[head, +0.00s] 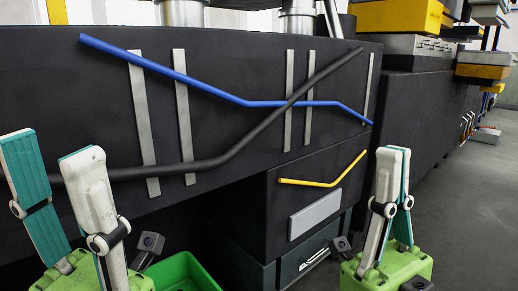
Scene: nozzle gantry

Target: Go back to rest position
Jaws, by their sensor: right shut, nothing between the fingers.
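My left gripper (48,150) is at the lower left of the head view. Its two white-and-teal fingers stand upright and wide apart, with nothing between them. My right gripper (393,152) is at the lower right, also pointing up. Its fingers are together and hold nothing. Both grippers appear in front of the dark machine (232,75); the exact gap to it cannot be told.
The machine's face carries a blue pipe (205,90), a black pipe (250,135) and a thin yellow pipe (322,184). A green bin (203,279) shows low between my grippers. Grey floor (470,215) is open at the right.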

